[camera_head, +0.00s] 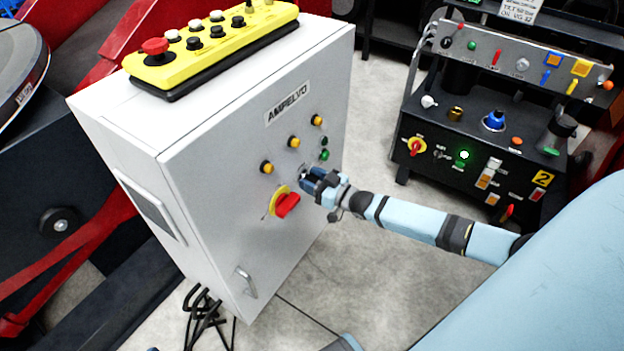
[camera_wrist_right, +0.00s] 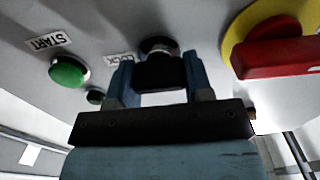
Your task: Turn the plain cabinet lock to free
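The plain cabinet lock is on the front of the white cabinet (camera_head: 215,190), largely covered by my right gripper (camera_head: 306,180) in the head view. In the right wrist view the lock (camera_wrist_right: 160,70) shows as a dark knob with a shiny collar behind it, beside a small label on the panel. The blue fingers of my right gripper (camera_wrist_right: 160,88) stand on either side of the knob, with no clear gap to it; they look shut on it. The lock's exact angle is hard to read. My left gripper is not in view.
A red rotary switch on a yellow disc (camera_head: 283,203) sits close to the gripper; it also shows in the wrist view (camera_wrist_right: 275,55). A green START button (camera_wrist_right: 68,71) is on the other side. A yellow control box (camera_head: 210,45) lies on top. A black console (camera_head: 480,150) stands right.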

